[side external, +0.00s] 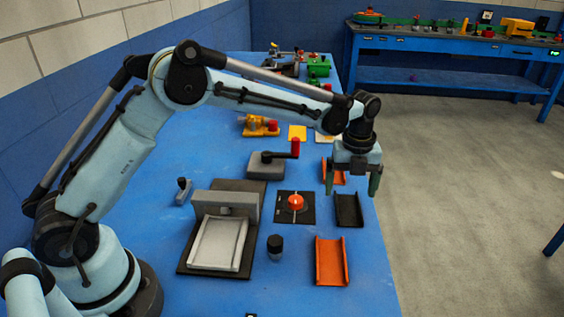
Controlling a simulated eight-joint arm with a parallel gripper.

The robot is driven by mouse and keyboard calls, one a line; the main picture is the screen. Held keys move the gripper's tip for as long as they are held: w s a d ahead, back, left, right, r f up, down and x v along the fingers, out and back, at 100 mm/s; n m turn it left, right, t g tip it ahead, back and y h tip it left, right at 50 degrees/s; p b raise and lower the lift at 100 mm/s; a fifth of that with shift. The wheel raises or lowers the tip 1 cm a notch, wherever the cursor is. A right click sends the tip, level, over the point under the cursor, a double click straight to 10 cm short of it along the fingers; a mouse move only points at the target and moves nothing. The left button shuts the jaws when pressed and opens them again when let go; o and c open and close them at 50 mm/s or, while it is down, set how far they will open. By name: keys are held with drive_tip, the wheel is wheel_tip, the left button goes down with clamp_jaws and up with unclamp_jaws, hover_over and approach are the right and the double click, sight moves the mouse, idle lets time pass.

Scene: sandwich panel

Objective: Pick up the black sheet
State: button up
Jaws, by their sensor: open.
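In the side external view, a small black sheet (349,211) with slightly raised sides lies on the blue table, towards its right edge. My gripper (352,184) points down with its two green fingers spread apart and nothing between them. It appears above the black sheet in the picture, apart from it; its exact height cannot be told.
An orange sheet (331,262) lies in front of the black one, and another orange sheet (334,172) lies behind it. A black square with an orange knob (296,202) sits to its left. A grey press-like fixture (221,243) and a dark cylinder (275,247) stand further left.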

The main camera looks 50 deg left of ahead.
sight(347, 208)
drive_tip(key=shift+d+f, duration=0.1)
drive_tip(key=shift+f, duration=1.85)
drive_tip(key=shift+c, duration=0.4)
drive_tip(key=c, duration=1.1)
drive_tip(key=shift+o, duration=0.2)
drive_tip(key=shift+r, duration=0.15)
